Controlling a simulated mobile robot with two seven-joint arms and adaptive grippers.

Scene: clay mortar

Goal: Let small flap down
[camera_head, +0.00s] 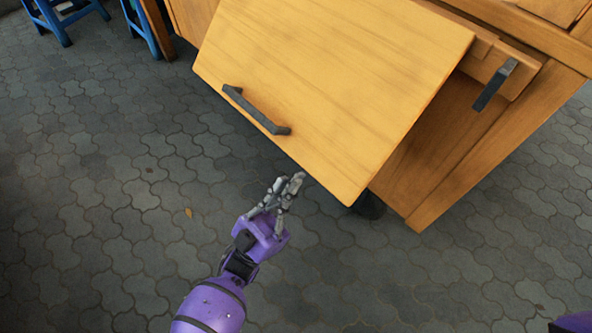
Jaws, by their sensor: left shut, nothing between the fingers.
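The small flap (335,75) is a light wooden panel on the side of a wooden cabinet. It is tilted, standing out from the cabinet front. A dark bar handle (254,111) sits near its left edge. My left gripper (290,180) is shut and empty, just below the flap's lower edge and to the right of and below the handle. It looks close to the flap, but I cannot tell whether it touches. My right gripper is not in view.
The wooden cabinet (437,150) stands behind the flap, with a dark bracket (494,84) at its upper right. Blue stool legs (50,18) show at the top left. The grey paved floor (110,180) is clear at left and below.

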